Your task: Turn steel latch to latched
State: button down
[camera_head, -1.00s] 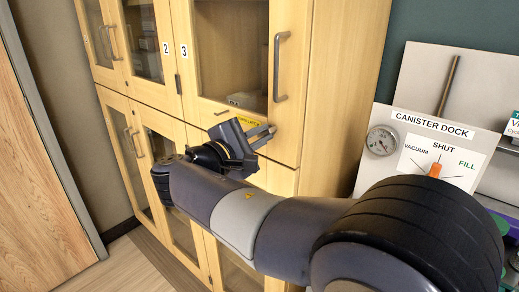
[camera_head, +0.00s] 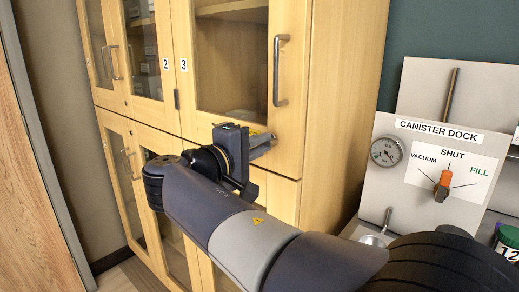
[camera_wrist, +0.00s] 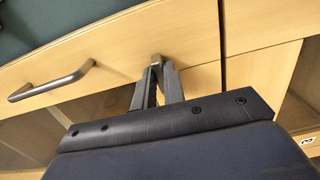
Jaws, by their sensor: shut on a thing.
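In the wrist view my gripper's two fingers (camera_wrist: 158,72) come together at the steel latch (camera_wrist: 156,60), a small grey piece on the wood near a seam. The fingers are shut on it. In the head view the latch is hidden by the fingers and I cannot tell its angle there.
A bar handle (camera_head: 279,70) stands out from the door above my gripper; it also shows in the wrist view (camera_wrist: 52,82). At right is the canister dock (camera_head: 400,180) with a gauge (camera_head: 387,151) and an orange knob (camera_head: 444,183).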

dwell(0.3)
jog(key=c, duration=1.5)
grip_release()
jog(key=v, duration=1)
jog(key=shift+s+a+p, duration=0.25)
jog(key=shift+s+p, duration=0.05)
jog(key=x, duration=1)
jog(key=shift+w+d, duration=0.25)
jog(key=shift+w, duration=0.05)
